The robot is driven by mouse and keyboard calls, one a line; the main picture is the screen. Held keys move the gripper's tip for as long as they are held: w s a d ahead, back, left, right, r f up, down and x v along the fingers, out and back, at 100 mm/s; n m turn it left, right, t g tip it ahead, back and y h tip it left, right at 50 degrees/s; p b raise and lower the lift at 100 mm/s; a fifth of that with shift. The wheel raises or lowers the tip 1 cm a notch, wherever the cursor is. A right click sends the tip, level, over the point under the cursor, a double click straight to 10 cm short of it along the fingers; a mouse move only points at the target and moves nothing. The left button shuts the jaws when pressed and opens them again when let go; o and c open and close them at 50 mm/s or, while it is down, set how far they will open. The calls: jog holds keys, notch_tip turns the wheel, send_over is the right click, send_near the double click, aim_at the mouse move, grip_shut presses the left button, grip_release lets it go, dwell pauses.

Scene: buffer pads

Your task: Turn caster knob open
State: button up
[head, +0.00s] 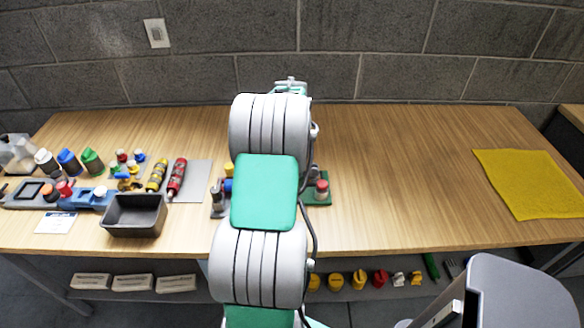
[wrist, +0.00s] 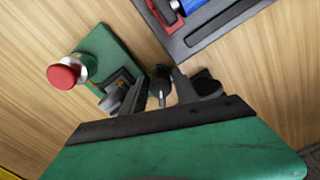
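In the wrist view a green plate (wrist: 103,50) carries a red round knob (wrist: 64,76) on a silvery collar at its left, and a grey metal part (wrist: 117,98) near my fingers. The red knob also shows in the head view (head: 322,185), just right of my arm. I cannot tell for sure which part is the caster knob. My gripper (wrist: 158,88) has its dark fingers apart, with a small dark part with a pale pin (wrist: 161,96) showing between or beyond them. I see no clear contact. In the head view my arm hides the gripper.
A dark grey tray (wrist: 210,37) with red and blue parts lies close by in the wrist view. Bottles, syringe-like tools and a black bin (head: 134,228) stand on the left of the wooden table (head: 420,170). A yellow cloth (head: 530,182) lies right; the table between is clear.

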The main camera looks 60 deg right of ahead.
jog(key=shift+c, duration=0.6)
grip_shut()
jog(key=shift+n, duration=0.4)
jog(key=shift+r+n, duration=0.1)
jog(key=shift+n, duration=2.7)
jog(key=shift+d, duration=0.1)
jog(key=shift+o, duration=0.6)
grip_release()
